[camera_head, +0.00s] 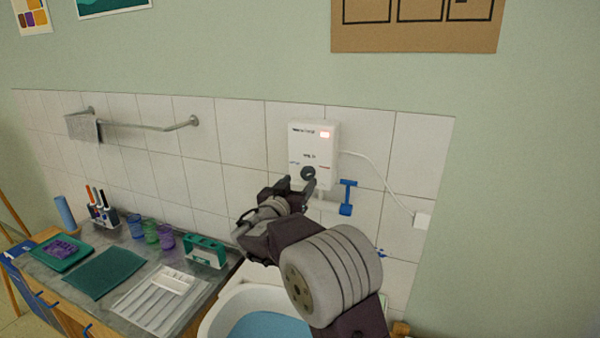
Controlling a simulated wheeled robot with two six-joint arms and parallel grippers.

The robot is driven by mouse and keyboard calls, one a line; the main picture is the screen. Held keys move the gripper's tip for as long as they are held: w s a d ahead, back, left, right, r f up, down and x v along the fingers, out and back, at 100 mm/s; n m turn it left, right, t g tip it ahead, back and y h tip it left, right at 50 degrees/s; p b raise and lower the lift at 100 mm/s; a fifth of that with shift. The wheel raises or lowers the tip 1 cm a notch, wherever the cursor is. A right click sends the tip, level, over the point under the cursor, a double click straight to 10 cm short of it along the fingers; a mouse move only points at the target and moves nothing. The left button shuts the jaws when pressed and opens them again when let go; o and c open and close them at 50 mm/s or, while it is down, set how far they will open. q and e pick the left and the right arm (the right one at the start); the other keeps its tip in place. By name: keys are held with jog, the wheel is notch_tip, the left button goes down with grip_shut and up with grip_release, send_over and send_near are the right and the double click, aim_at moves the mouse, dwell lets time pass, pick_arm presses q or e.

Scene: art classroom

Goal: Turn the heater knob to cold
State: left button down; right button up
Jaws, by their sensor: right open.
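The knob's lower edge and the heater's underside are partly hidden. My left gripper is not in view.
A white cable (376,170) runs to a wall box (422,221). A basin (225,315) lies below my arm. The counter at left holds cups, a white tray (150,312) and a green mat (105,272).

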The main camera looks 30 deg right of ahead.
aim_at(307, 175)
jog(key=p+x, duration=0.1)
jog(key=x, duration=0.3)
jog(key=shift+d, duration=0.4)
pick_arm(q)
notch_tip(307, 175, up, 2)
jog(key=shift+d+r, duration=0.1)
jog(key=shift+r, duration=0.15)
pick_arm(e)
jog(key=shift+a, duration=0.15)
